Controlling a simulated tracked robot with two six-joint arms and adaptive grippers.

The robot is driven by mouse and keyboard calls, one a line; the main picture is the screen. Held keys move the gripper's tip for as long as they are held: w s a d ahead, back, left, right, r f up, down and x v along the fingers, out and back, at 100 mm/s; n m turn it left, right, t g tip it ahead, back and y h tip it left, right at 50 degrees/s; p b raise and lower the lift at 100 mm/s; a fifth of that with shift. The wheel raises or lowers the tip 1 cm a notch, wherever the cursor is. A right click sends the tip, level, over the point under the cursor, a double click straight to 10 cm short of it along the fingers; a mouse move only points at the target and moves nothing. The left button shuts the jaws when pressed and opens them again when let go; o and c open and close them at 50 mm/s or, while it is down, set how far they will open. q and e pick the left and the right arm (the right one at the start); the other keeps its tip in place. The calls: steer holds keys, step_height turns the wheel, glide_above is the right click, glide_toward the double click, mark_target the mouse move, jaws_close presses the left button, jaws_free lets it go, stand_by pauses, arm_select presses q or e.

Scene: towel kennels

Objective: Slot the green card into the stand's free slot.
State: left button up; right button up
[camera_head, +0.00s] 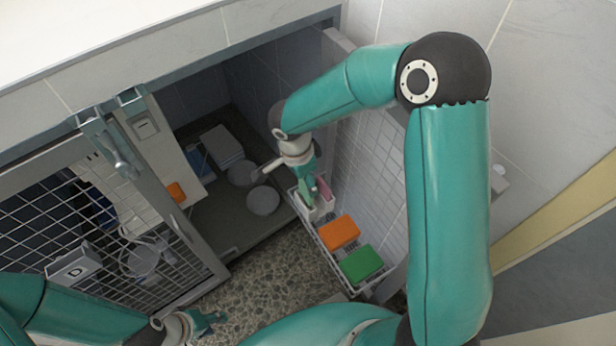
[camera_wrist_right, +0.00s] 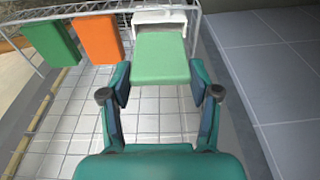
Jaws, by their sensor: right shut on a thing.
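The green card (camera_wrist_right: 162,60) lies between the fingers of my right gripper (camera_wrist_right: 160,82) in the right wrist view. My right gripper is shut on it. The white stand (camera_wrist_right: 160,18) is just beyond the card's far edge. In the head view the green card (camera_head: 306,192) is at the stand (camera_head: 317,212), beside a pink card (camera_head: 323,188) standing in it. I cannot tell whether the green card is inside a slot; the slots are hidden. My left gripper (camera_head: 205,322) is empty, low in the head view, away from the stand, with its fingers apart.
A wire rack (camera_head: 315,235) holds the stand, an orange block (camera_head: 338,231) and a green block (camera_head: 361,263), along a tiled wall. Left of it is an open kennel with round bowls (camera_head: 262,200). A barred door (camera_head: 150,215) with a D plate stands further left.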

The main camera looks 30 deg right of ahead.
steer(key=shift+b, duration=0.55)
stand_by(1.1)
steer(key=shift+b, duration=0.35)
steer(key=shift+f+b, duration=2.7)
steer(key=shift+b, duration=0.3)
steer(key=o, duration=1.1)
